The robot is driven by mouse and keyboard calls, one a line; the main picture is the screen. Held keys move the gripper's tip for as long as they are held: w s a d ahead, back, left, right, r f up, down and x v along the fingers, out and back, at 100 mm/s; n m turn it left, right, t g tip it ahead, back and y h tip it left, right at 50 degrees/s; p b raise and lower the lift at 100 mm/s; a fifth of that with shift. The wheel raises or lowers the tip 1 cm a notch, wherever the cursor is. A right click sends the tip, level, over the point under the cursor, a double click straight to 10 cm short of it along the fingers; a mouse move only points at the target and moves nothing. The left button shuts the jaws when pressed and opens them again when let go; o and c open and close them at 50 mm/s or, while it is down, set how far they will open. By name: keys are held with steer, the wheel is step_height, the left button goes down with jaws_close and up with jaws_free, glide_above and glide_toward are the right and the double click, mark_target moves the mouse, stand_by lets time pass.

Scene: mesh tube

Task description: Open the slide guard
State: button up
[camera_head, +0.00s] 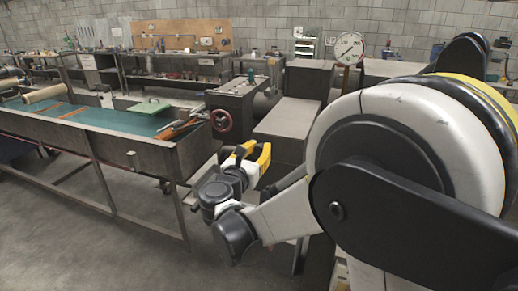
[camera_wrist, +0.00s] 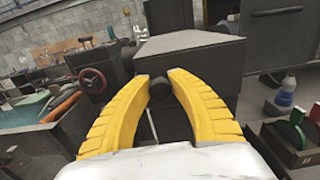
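A grey block-shaped cover with a sloped top (camera_wrist: 190,44), which looks like the slide guard, stands ahead in the wrist view. It also shows in the head view (camera_head: 290,117), beside the machine body. A dark round knob (camera_wrist: 160,91) shows low on its front, between my fingertips in the wrist view. My gripper (camera_wrist: 161,78) has two curved yellow fingers spread apart, with a gap between the tips. I cannot tell whether the fingers touch the knob. In the head view my gripper (camera_head: 248,152) is in front of the cover, and the knob is hidden there.
A machine with a red handwheel (camera_head: 221,120) stands left of the cover. A round gauge (camera_head: 348,49) stands behind. Bottles and bins (camera_wrist: 290,125) are at right. Floor at left is clear.

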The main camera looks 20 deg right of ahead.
mark_target(282, 129)
jaws_close()
steer(key=shift+s+d+r+m+p, duration=0.15)
steer(key=shift+d+r+m+p, duration=0.15)
steer(key=shift+r+m+p, duration=0.4)
steer(key=s+d+r+m+p, duration=0.5)
steer(key=s+d+m, duration=0.4)
steer(key=d+m, duration=0.3)
steer(key=shift+s+d+r+m, duration=0.2)
steer(key=shift+d+r+m, duration=0.3)
steer(key=shift+m, duration=1.4)
steer(key=shift+a+r, duration=0.1)
